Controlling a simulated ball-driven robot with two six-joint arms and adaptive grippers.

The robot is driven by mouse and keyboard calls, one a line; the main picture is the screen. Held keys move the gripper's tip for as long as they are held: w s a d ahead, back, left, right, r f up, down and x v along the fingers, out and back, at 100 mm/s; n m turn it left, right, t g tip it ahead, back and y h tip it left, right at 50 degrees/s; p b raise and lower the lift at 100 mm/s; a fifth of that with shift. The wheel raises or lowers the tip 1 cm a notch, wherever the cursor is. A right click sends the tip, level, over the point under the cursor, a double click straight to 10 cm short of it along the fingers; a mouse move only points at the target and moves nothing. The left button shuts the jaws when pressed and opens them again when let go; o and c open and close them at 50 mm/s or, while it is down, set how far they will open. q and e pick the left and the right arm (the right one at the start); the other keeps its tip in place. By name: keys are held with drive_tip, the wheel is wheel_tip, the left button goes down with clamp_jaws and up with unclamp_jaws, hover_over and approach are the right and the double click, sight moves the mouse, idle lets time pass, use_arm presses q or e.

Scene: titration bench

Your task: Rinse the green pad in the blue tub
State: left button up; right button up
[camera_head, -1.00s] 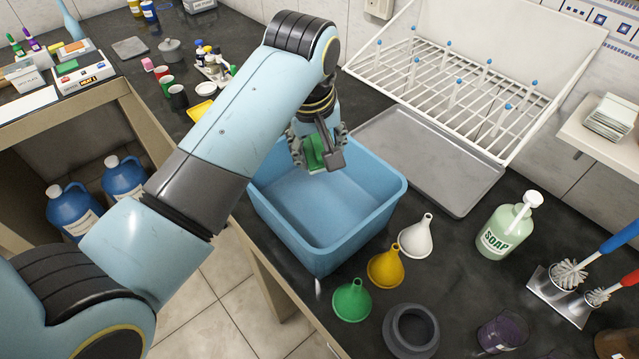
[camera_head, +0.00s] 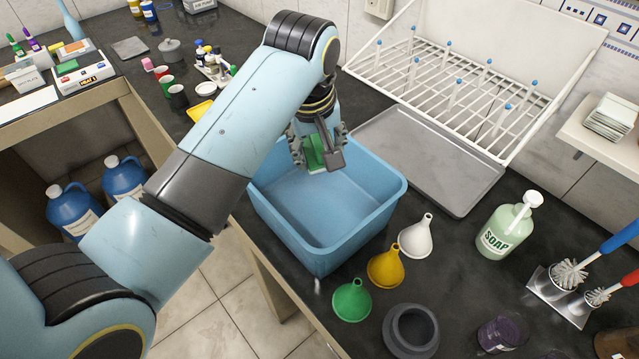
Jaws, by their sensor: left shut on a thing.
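The green pad (camera_head: 314,153) is between the fingers of my left gripper (camera_head: 319,158), which is shut on it. The gripper points down over the back left part of the blue tub (camera_head: 345,240). The pad appears to be at about the height of the tub's rim; I cannot tell whether it touches the tub. The tub stands on the dark bench, and the inside that shows looks empty. My left arm comes in from the left and hides the tub's left back corner. My right gripper is not in view.
A grey tray (camera_head: 430,160) lies behind the tub, under a white drying rack (camera_head: 460,85). Green (camera_head: 351,300), yellow (camera_head: 386,265) and white (camera_head: 416,237) funnels stand close by the tub's right side. A soap bottle (camera_head: 508,228) stands further right.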

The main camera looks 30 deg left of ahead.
sight(321, 140)
use_arm(q)
drive_tip(key=shift+r, duration=2)
